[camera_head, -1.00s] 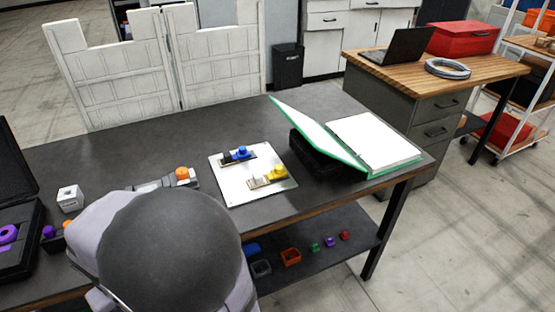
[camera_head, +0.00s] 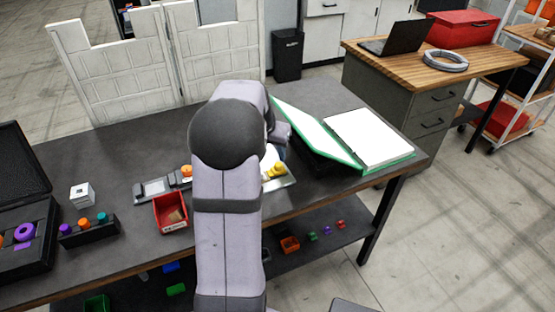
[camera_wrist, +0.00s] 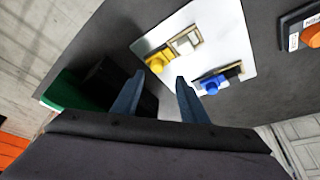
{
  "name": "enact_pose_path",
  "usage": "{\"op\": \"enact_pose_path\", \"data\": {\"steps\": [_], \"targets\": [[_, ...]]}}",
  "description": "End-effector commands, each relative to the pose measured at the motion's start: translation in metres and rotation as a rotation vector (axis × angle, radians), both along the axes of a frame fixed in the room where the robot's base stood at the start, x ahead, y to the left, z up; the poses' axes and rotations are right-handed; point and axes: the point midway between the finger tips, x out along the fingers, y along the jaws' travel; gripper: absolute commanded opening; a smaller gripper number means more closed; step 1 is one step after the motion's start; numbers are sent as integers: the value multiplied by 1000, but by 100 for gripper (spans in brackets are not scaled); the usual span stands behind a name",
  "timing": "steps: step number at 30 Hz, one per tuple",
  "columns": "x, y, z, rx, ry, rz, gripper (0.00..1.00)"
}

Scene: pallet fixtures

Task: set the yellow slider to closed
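The yellow slider (camera_wrist: 157,62) sits on a pale track on a white plate (camera_wrist: 222,36). In the wrist view its knob is at the left end, with bare track to its right. It also shows in the head view (camera_head: 278,170), partly covered by my arm. The blue slider (camera_wrist: 209,85) sits on a second track of the same plate. My gripper (camera_wrist: 159,76) is open and empty above the plate's edge. Its fingertips appear just below the yellow slider in the wrist view, apart from it. My arm hides the gripper in the head view.
A green binder (camera_head: 312,130) lies open right of the plate, propped on a black block. A red bin (camera_head: 171,213), a grey device (camera_head: 152,190) with an orange knob, and a white cube (camera_head: 82,194) stand left. The dark table (camera_head: 130,155) is free behind them.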

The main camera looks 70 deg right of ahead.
Motion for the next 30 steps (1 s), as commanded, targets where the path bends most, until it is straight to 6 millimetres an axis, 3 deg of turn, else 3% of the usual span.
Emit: {"op": "enact_pose_path", "data": {"steps": [10, 21, 30], "targets": [[-6, -7, -6, 1, 0, -10, 40], [-6, -23, -46, 2, 0, -10, 40], [-6, -32, -65, -1, -1, -9, 40]]}}
